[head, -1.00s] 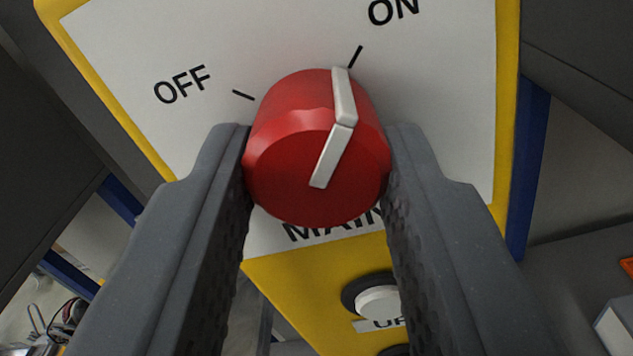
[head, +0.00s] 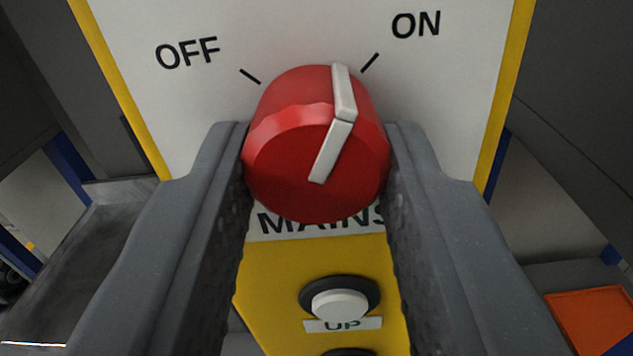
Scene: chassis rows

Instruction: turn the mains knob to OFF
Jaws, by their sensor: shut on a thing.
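The red mains knob (head: 305,165) with a white pointer bar stands on the white label plate (head: 300,35) in the head view. My gripper (head: 318,150) is shut on the knob, one dark grey finger on each side. The OFF mark (head: 249,76) is at the knob's upper left, and the ON mark (head: 370,62) is at its upper right. The pointer lies between the two marks, nearer ON. The word MAINS below the knob is partly hidden by the knob and the right finger.
Below the plate, the yellow panel (head: 275,275) carries a white UP button (head: 340,304) between my fingers, with another button cut off beneath. An orange item (head: 593,318) lies at the lower right. Dark grey cabinet sides stand left and right.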

